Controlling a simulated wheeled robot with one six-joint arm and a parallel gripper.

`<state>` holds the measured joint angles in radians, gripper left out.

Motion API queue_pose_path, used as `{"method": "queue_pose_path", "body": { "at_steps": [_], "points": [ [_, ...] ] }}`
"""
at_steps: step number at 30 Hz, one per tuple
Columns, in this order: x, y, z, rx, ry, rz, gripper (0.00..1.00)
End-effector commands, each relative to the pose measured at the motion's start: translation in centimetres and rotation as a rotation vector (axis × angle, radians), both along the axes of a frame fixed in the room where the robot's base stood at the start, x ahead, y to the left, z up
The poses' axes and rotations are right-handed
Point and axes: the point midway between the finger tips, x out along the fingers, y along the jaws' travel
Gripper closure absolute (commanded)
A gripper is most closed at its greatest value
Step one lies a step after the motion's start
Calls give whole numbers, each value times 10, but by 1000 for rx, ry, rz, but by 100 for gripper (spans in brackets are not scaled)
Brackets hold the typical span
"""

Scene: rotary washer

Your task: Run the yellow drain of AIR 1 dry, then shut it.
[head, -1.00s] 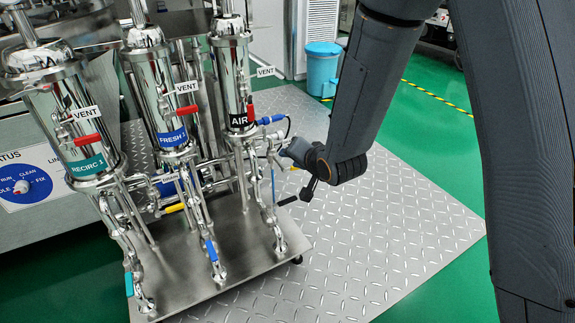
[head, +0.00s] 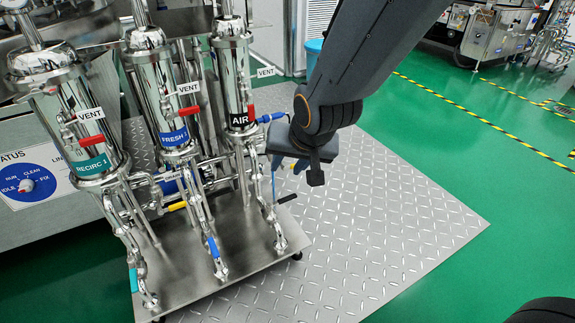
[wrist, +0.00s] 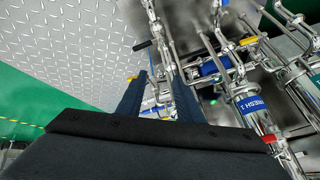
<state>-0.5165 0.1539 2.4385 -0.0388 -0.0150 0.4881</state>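The AIR housing (head: 234,78) is a polished upright cylinder with a black label, the rightmost of three in the head view. In the wrist view a small yellow handle (wrist: 132,77) shows at the tip of the left finger; I take it for the AIR drain. I cannot tell whether the finger touches it. My gripper (wrist: 157,76) is open, its two blue fingers apart beside the AIR pipework. In the head view my wrist hides this handle and most of the fingers. Whether any water is draining does not show.
The FRESH 1 housing (head: 170,95) and RECIRC 1 housing (head: 75,120) stand to the left. Another yellow handle (head: 175,207) sits low near FRESH 1. A black handle (head: 287,199) sticks out below my wrist. Bare tread plate (head: 400,210) lies to the right.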

Motion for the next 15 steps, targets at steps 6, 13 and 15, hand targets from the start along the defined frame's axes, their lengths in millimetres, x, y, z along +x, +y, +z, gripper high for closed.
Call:
{"method": "queue_pose_path", "body": {
  "at_steps": [6, 13, 15],
  "points": [
    [-16, -1, 8, -29, 26, 32, 67],
    [-19, -1, 9, -34, 30, 37, 67],
    [-18, -1, 9, -34, 30, 37, 67]
  ]
}}
